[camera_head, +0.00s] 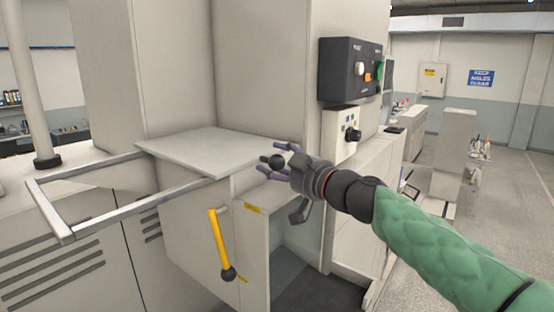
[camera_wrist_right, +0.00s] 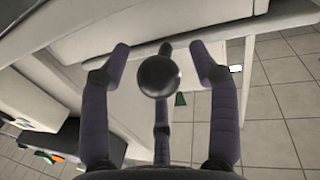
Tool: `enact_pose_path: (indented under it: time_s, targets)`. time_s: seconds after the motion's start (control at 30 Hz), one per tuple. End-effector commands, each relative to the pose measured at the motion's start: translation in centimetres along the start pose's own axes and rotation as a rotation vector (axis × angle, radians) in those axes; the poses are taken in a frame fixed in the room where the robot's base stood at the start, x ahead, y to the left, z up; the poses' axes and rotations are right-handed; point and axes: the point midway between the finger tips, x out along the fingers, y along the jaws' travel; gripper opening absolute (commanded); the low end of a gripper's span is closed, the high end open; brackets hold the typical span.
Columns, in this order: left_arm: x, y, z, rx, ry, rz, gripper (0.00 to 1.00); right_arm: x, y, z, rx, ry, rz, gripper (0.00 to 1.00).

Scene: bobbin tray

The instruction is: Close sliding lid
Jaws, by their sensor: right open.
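The sliding lid appears as a flat pale grey plate (camera_head: 205,148) on top of the machine cabinet, at the centre of the head view. A rail frame (camera_head: 110,212) reaches out to its left. My right gripper (camera_head: 270,160) is at the lid's right edge, coming in from the right. A black ball knob (camera_head: 277,161) sits among its fingers. In the right wrist view the three fingers (camera_wrist_right: 165,65) are spread around the knob (camera_wrist_right: 158,77), with gaps on both sides; contact with the finger behind it is unclear. My left gripper is out of view.
A yellow lever (camera_head: 219,240) with a black knob hangs on the cabinet front below the lid. A dark control box (camera_head: 350,70) is on the machine to the right. An open recess (camera_head: 300,260) lies below my right gripper.

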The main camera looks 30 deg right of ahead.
Motion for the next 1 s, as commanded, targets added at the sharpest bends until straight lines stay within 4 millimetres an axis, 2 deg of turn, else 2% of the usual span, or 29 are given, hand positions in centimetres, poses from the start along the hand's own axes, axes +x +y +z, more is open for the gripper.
enact_pose_path:
  time_s: [0.3,0.33,0.53,0.77,1.0]
  targets:
    - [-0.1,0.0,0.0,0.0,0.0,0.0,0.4,0.3,0.0,0.0,-0.001,0.0,0.0,0.61]
    - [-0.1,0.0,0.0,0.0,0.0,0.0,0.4,0.3,0.0,0.0,-0.001,0.001,0.0,0.58]
    - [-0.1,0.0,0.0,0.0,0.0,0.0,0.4,0.3,0.0,0.0,0.0,0.0,0.0,0.02]
    - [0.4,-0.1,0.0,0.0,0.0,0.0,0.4,0.4,0.5,0.2,0.0,0.002,0.001,0.0]
    - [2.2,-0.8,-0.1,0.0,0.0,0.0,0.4,1.0,3.5,0.8,-0.001,0.006,0.004,0.0]
